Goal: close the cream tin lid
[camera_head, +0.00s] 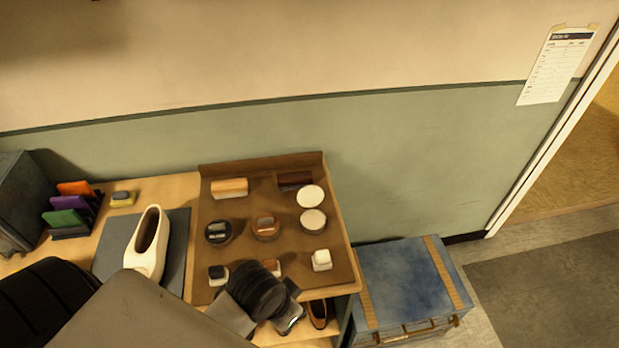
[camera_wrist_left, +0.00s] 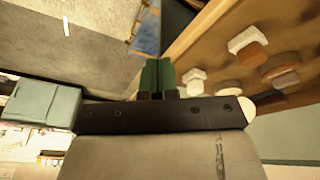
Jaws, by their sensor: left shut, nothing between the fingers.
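The cream tin (camera_head: 313,222) stands at the right side of a brown tray (camera_head: 285,195) in the head view, with pale cream showing inside. Its round white lid (camera_head: 311,195) is open, tipped back behind the tin. My left gripper (camera_head: 290,320) is over the tray's front edge, left of and nearer than the tin, and does not touch it. In the left wrist view its green fingers (camera_wrist_left: 157,76) are together and empty. A white rounded edge beside the gripper mount in that view may be the tin or lid; I cannot tell. My right gripper is not in view.
Dark and brown tins (camera_head: 218,232) (camera_head: 266,228), brushes (camera_head: 230,187) (camera_head: 295,180) and a white block (camera_head: 321,260) share the tray. A cream shoe (camera_head: 148,245) lies on a grey mat to the left. A blue chest (camera_head: 405,285) stands to the right.

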